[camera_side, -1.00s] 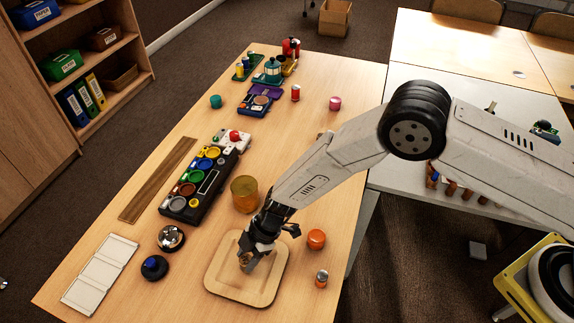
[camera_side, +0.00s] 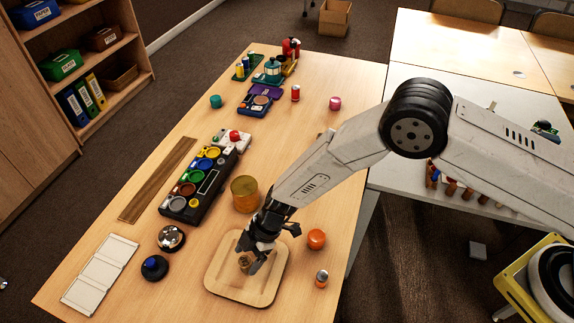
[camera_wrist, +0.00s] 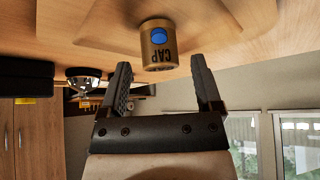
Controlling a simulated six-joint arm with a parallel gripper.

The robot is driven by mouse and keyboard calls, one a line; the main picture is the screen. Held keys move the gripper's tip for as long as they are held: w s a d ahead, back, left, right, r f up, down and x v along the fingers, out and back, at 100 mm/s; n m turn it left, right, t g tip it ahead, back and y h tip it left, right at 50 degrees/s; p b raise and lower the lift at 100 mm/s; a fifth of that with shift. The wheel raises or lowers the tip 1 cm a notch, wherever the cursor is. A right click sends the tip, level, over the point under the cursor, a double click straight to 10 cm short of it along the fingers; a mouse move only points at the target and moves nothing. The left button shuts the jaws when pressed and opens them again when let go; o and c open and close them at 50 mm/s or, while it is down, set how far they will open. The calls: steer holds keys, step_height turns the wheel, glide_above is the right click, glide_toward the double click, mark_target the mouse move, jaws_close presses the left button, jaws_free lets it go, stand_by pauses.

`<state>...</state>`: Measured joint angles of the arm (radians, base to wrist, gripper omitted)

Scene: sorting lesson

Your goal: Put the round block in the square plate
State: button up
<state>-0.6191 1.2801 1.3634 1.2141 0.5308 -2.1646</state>
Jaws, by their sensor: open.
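The round block (camera_side: 245,260) is a small tan cylinder inside the square plate (camera_side: 220,283), a light wooden plate with a raised rim. In the wrist view the block (camera_wrist: 158,44) shows a blue dot and the letters CAP. It appears to rest on the plate's floor (camera_wrist: 105,22). My gripper (camera_side: 250,265) is low over the plate, close beside the block. In the wrist view my gripper (camera_wrist: 160,72) has its jaws apart, one finger on each side of the block, with visible gaps to it. The plate's far parts are partly hidden by my gripper in the side view.
An amber cup (camera_side: 244,194) stands behind the plate. An orange ball-like piece (camera_side: 316,239) and a small orange-topped jar (camera_side: 321,279) stand right of it. A silver bell (camera_side: 171,238), a dark blue-topped knob (camera_side: 154,267) and a black tray of coloured discs (camera_side: 204,198) lie left.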

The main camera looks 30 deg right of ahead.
steer(key=v, duration=1.1)
steer(key=shift+d+r, duration=0.15)
steer(key=shift+r, duration=0.2)
stand_by(0.3)
steer(key=s+d+r+m+t+h, duration=0.1)
steer(key=d+r+m+h, duration=0.1)
steer(key=d+r+m, duration=0.5)
steer(key=s+d+r+m+t+h, duration=0.1)
steer(key=s+d+r+m+h, duration=0.15)
steer(key=d, duration=0.95)
steer(key=s+d+r+m+h, duration=0.1)
steer(key=s+d+r+m, duration=0.1)
steer(key=s+d+m, duration=0.2)
steer(key=s+d+r+m+t+h, duration=0.1)
steer(key=s+d+r+m, duration=0.2)
steer(key=d+m, duration=0.3)
steer(key=s+d, duration=0.1)
steer(key=d, duration=0.2)
steer(key=shift+s+d, duration=0.15)
steer(key=shift+s, duration=0.2)
